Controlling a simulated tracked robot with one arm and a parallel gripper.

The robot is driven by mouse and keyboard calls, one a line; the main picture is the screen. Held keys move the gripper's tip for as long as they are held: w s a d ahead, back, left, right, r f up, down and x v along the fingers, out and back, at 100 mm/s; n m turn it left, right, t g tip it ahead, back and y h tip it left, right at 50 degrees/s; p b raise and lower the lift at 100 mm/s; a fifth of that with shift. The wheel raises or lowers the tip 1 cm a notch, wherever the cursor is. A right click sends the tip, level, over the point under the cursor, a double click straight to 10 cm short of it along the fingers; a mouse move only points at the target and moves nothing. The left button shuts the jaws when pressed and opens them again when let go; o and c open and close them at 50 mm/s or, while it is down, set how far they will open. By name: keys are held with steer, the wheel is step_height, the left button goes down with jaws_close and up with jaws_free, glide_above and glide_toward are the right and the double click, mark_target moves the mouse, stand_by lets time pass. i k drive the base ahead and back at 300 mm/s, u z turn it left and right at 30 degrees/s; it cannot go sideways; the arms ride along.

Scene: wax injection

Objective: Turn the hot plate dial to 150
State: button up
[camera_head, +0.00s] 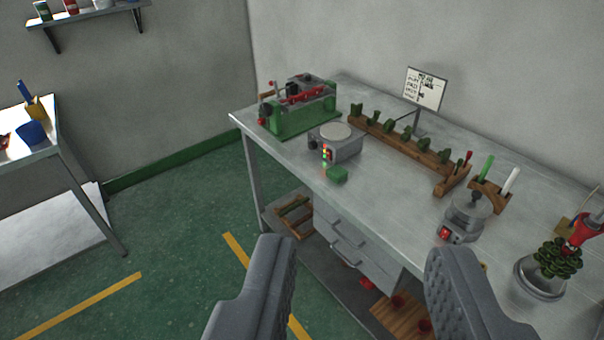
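A grey box with a pale round top plate, which looks like the hot plate (345,148), stands on the metal workbench (390,200) near its front edge. Its front carries small coloured lights or marks (327,153) and a dark round shape (312,144) that may be the dial. The dial's setting is too small to read. My gripper (358,248) is open and empty, its two grey fingers wide apart in the foreground. It is well short of the hot plate, which appears above and between the fingertips.
A wooden rack (400,143) is behind. A second grey device (466,214) with a red switch stands right. Green floor (170,220) is open at left.

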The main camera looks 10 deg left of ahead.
mark_target(312, 145)
steer(key=u, duration=0.75)
steer(key=i, duration=1.95)
steer(key=z, duration=0.5)
